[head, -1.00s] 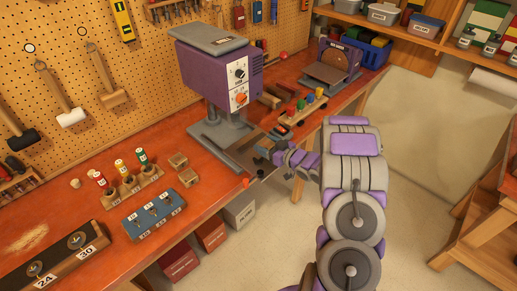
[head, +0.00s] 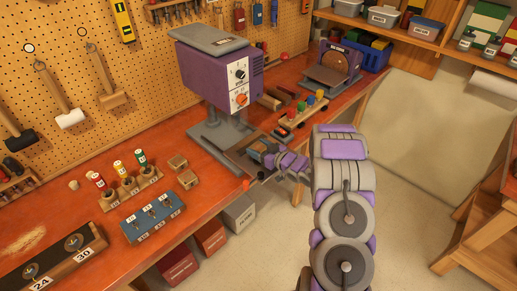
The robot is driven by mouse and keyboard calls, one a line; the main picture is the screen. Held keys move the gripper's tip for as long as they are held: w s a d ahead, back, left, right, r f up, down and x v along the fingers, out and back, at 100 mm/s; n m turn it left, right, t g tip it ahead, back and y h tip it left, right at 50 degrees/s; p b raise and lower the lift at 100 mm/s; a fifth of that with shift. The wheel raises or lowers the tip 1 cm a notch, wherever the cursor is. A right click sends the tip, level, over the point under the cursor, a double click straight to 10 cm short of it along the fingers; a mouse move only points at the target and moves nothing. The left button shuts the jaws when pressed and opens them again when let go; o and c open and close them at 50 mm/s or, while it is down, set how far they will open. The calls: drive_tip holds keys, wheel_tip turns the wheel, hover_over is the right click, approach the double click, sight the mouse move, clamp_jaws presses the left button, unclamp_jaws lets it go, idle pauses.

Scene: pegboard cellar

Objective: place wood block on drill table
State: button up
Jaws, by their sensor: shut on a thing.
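The drill press (head: 215,75) stands on the bench against the pegboard, with a purple head and a grey base. Its drill table (head: 237,145) is the low flat plate in front of the column, partly covered by my gripper. My gripper (head: 258,152) is at the front right edge of that table, reaching in from the right. It is shut on the wood block, which is mostly hidden by the fingers; I cannot tell whether it touches the table. Two other small wood blocks (head: 178,163) lie on the bench to the left.
Bins (head: 208,236) sit under the bench edge.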

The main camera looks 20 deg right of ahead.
drive_tip(key=o, duration=1.1)
drive_tip(key=shift+c, duration=0.2)
drive_tip(key=p+v, duration=0.2)
drive_tip(key=v, duration=1)
drive_tip(key=d+r+g+h, duration=0.1)
drive_tip(key=w+d+r+g+h, duration=0.1)
drive_tip(key=h, duration=0.1)
drive_tip(key=w+d+r+h, duration=0.1)
drive_tip(key=shift+w+r+g+h, duration=0.2)
drive_tip(key=shift+r+g+h, duration=0.1)
drive_tip(key=shift+g+h, duration=0.1)
drive_tip(key=s+a+r+m+g+h, duration=0.35)
drive_tip(key=s+r+g+h, duration=0.2)
drive_tip(key=s+r, duration=0.45)
drive_tip(key=s+a+r+g+y, duration=0.2)
drive_tip(key=s+a+g, duration=0.2)
drive_tip(key=s+a, duration=0.7)
drive_tip(key=s+a+r+g+y, duration=0.2)
drive_tip(key=s+a, duration=1)
drive_tip(key=s, duration=0.8)
drive_tip(key=r+g, duration=0.1)
drive_tip(key=g, duration=0.1)
drive_tip(key=shift+s+m+g, duration=0.2)
drive_tip(key=shift+m+g, duration=0.15)
